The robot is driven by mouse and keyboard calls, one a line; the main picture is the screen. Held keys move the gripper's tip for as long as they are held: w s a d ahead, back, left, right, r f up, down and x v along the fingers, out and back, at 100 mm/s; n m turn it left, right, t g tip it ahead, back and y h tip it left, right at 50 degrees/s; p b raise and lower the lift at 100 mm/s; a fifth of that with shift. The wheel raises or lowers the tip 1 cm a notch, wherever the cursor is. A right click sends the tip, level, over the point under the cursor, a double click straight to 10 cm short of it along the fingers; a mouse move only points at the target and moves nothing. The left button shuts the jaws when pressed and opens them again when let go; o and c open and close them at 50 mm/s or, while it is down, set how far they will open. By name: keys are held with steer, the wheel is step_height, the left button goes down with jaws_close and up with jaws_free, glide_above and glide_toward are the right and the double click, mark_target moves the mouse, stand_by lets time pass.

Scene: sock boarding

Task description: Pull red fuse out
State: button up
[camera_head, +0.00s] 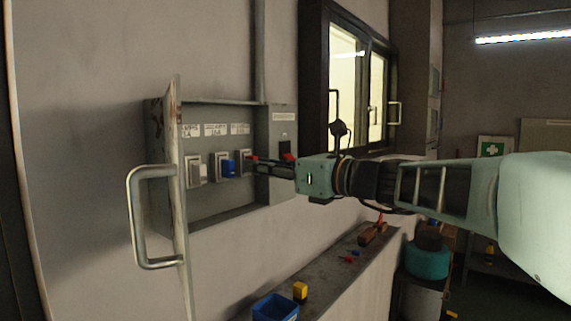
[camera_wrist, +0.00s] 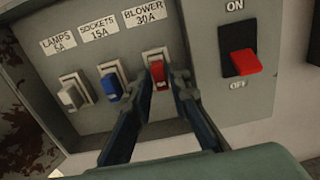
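The red fuse (camera_wrist: 160,76) sits in its white holder under the "BLOWER 30A" label, at the right end of a row of fuses in the wrist view. In the head view only a bit of red (camera_head: 252,157) shows at my fingertips. My gripper (camera_wrist: 163,70) reaches into the open grey fuse box (camera_head: 220,217), with one dark finger on each side of the red fuse. The fingers stand apart; whether they touch the fuse is not clear. The fuse looks seated in its holder.
A blue fuse (camera_wrist: 112,86) and a white fuse (camera_wrist: 70,97) sit left of the red one. A red switch (camera_wrist: 246,62) is at right, between ON and OFF. The open box door (camera_head: 179,200) stands at left. A ledge below holds a blue bin (camera_head: 275,308) and a yellow block (camera_head: 300,290).

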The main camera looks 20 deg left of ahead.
steer(key=shift+x, duration=0.75)
steer(key=shift+d, duration=0.15)
stand_by(0.3)
steer(key=shift+c, duration=0.4)
jaws_close()
